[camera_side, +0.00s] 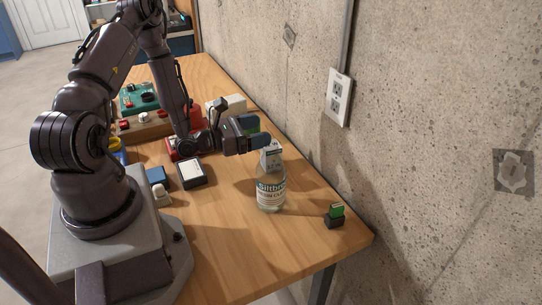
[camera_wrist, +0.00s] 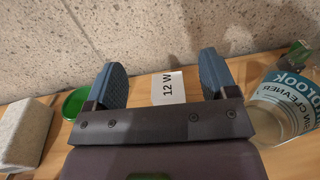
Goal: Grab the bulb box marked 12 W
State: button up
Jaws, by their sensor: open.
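The bulb box marked 12 W (camera_wrist: 168,88) shows as a white face with black print in the wrist view, in the gap between my fingers; my gripper's body hides its lower edge. In the side view, a small white box with print (camera_side: 271,156) stands just behind the clear bottle, by my fingertips; its marking is too small to read. My gripper (camera_wrist: 163,66) is open, with blue finger pads on both sides of the box and visible gaps to it. In the side view my gripper (camera_side: 255,133) reaches over the table toward the wall, low above the wood.
A clear cleaner bottle (camera_wrist: 286,103) stands close to my right finger; it also shows in the side view (camera_side: 271,190). A green lid (camera_wrist: 75,103) and a pale block (camera_wrist: 22,132) lie left. A green-topped black piece (camera_side: 335,216) sits near the table corner. The concrete wall (camera_side: 430,120) borders the table.

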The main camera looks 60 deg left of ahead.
notch_tip(320, 180, down, 7)
jog(key=shift+r, duration=0.15)
jog(key=shift+w+d, duration=0.15)
jog(key=shift+w, duration=1.1)
jog(key=shift+w+d, duration=0.1)
jog(key=shift+w, duration=1.15)
jog(key=c, duration=1)
